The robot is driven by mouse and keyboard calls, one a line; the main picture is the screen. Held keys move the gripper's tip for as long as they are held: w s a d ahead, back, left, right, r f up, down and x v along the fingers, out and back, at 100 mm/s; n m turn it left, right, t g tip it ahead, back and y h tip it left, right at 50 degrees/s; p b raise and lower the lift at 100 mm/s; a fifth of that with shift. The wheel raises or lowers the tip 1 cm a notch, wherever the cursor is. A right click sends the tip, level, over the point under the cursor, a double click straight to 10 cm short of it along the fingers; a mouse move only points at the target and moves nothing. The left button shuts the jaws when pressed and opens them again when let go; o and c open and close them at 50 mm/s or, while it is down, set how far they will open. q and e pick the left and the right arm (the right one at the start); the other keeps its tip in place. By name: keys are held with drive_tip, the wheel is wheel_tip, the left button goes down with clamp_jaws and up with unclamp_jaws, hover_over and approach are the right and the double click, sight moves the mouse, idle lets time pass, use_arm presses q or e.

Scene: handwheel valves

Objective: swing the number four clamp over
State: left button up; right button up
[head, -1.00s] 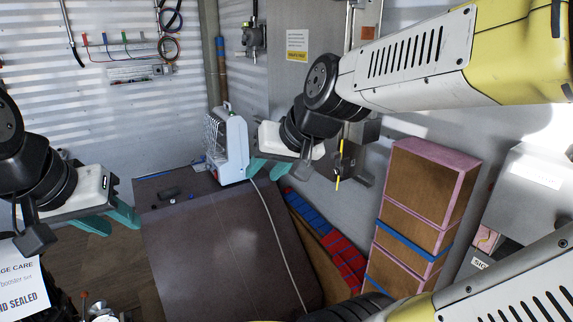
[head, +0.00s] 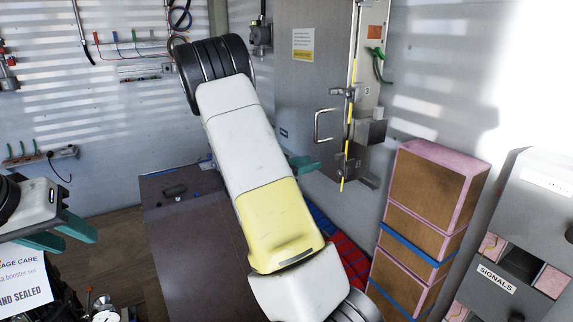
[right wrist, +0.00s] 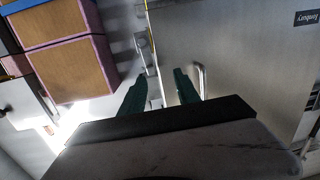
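A grey metal door (head: 298,75) stands on the back wall with a yellow-marked vertical strip (head: 352,90) along its right edge. My left gripper (head: 62,235) is open and empty at the far left.
A bar handle (head: 322,126) projects from the door. Stacked brown boxes with pink edges (head: 430,190) stand to the right, near a grey cabinet (head: 520,230) marked "SIGNALS". A dark table (head: 190,250) lies below, partly behind my right arm.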

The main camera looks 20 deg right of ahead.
sight(336, 157)
drive_tip(key=shift+g+h, duration=0.5)
drive_tip(key=shift+s+d+r, duration=0.1)
drive_tip(key=shift+s+d, duration=0.1)
drive_tip(key=shift+d, duration=2.05)
drive_tip(key=shift+s+d+r, duration=0.1)
drive_tip(key=shift+s+d, duration=0.05)
drive_tip(key=shift+d, duration=2.1)
drive_tip(key=shift+c, duration=0.5)
clamp_jaws()
